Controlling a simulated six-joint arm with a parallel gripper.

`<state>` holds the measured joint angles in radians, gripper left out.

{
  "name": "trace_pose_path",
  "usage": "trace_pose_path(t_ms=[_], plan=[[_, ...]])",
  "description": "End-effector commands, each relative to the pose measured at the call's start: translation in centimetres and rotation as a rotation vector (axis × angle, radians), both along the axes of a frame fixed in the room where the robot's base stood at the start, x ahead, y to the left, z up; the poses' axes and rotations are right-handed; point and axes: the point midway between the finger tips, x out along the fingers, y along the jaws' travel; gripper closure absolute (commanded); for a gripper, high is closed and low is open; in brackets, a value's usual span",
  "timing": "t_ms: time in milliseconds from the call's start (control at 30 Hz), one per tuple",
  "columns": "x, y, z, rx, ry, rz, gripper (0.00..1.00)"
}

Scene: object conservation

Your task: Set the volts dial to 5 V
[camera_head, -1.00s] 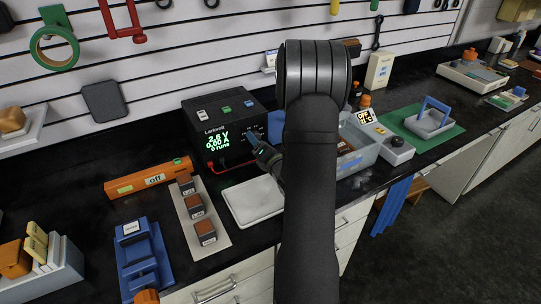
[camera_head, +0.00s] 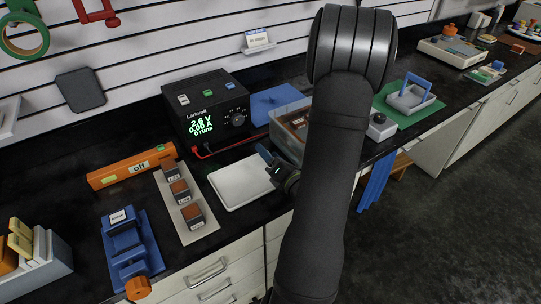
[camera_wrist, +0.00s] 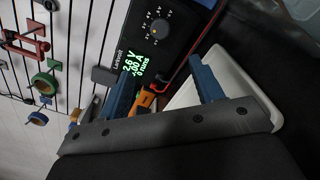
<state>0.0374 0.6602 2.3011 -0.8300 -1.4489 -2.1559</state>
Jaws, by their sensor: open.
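The black power supply (camera_head: 205,95) stands at the back of the bench. Its green display (camera_head: 201,125) reads 2.6 V, with a current line and "0 runs" below. The round dial (camera_head: 238,118) is on the right of its front face, ringed by small marks. The dial also shows near the top of the wrist view (camera_wrist: 160,29), with nothing touching it. My gripper (camera_head: 273,162) is in front and to the right of the supply, over the edge of the white tray. In the wrist view its blue fingers (camera_wrist: 163,85) are apart with nothing held.
Red and black leads (camera_head: 205,153) run from the supply's front. The white tray (camera_head: 232,178) lies in front of it. A clear bin (camera_head: 285,140) stands to the right, partly behind my arm. An orange bar marked "off" (camera_head: 130,168) and a blue vise (camera_head: 125,245) are left.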

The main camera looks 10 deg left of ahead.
Motion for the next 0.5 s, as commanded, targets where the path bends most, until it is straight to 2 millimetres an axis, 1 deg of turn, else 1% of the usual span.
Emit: trace_pose_path(t_ms=[300, 367, 500], plan=[[-0.03, 0.01, -0.01, -0.009, -0.008, 0.001, 0.4], [-0.02, 0.04, -0.04, -0.035, -0.034, 0.001, 0.4], [-0.02, 0.16, -0.13, -0.161, -0.161, 0.001, 0.4]])
